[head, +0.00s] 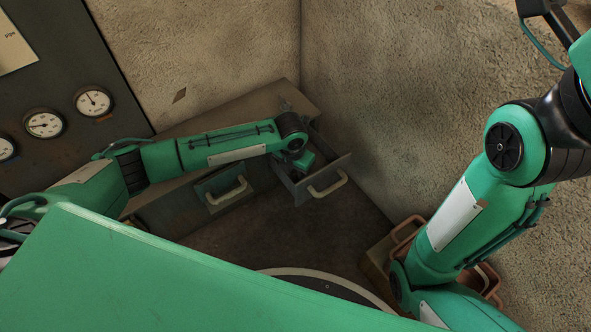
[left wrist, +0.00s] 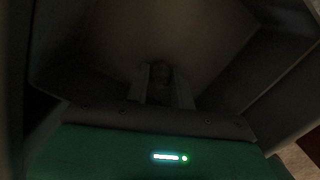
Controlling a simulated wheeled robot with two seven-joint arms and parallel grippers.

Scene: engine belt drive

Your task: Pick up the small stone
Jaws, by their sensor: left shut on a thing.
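My left gripper (head: 300,192) reaches down into an open drawer (head: 335,172) in the head view, and its fingertips are mostly hidden there by my own wrist. In the left wrist view its two fingers (left wrist: 160,88) are close together inside the dark drawer. They are shut on a small roundish thing (left wrist: 160,70), which looks like the small stone. The picture is too dim to show its colour or texture, or whether it is clear of the drawer floor. My right arm shows at the right of the head view, but its gripper does not.
The drawer cabinet (head: 262,100) stands in the corner against two rough walls. A second drawer front with a pale handle (head: 226,192) is left of the open one. Gauges (head: 45,124) sit on a dark panel at left. A brown crate (head: 404,232) stands near my right arm.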

